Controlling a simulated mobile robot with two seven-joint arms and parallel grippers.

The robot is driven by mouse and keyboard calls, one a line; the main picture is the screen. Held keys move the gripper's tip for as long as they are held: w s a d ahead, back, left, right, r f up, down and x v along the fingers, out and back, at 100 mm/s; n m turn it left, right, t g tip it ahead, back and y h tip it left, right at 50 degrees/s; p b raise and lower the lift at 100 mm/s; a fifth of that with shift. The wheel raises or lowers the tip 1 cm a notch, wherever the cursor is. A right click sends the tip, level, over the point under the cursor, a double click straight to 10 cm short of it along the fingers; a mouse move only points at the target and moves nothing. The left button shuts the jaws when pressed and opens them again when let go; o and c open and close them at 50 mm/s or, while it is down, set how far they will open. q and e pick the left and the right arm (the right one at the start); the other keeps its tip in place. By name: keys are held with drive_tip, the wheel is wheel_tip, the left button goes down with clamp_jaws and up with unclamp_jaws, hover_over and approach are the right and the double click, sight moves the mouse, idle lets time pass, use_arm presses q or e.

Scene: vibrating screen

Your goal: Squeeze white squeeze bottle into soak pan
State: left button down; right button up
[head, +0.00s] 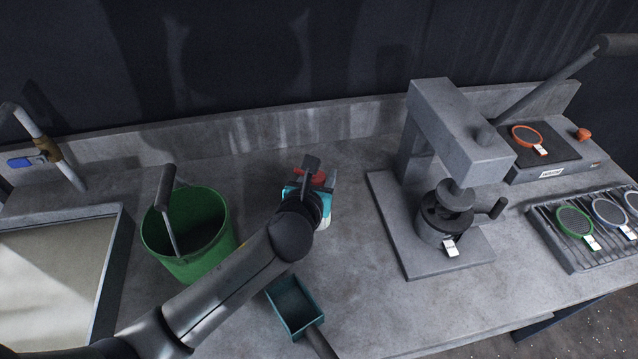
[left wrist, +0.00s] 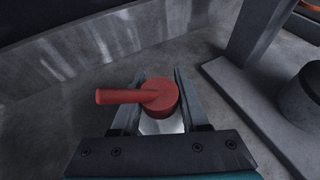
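The white squeeze bottle (head: 324,218) stands on the grey counter, mostly hidden behind my left gripper (head: 308,187) in the head view. Its red cap with a side spout (left wrist: 152,97) points left in the left wrist view. The fingers of my left gripper (left wrist: 160,105) lie on either side of the bottle, below the cap. I cannot tell if they press on it. A small teal rectangular pan (head: 293,303) with a dark handle sits nearer the counter's front; it may be the soak pan. My right gripper is not in view.
A green bucket (head: 190,232) with a handled tool inside stands left of the bottle. A framed basin (head: 118,240) is at far left. A grey press (head: 432,150) stands to the right. A rack (head: 560,248) with several round screens is farther right. A low wall runs behind.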

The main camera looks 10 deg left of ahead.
use_arm(q)
wheel_tip(320, 180, up, 20)
drive_tip(key=p, duration=0.6)
drive_tip(key=shift+f, duration=0.1)
drive_tip(key=c, duration=1)
unclamp_jaws()
clamp_jaws()
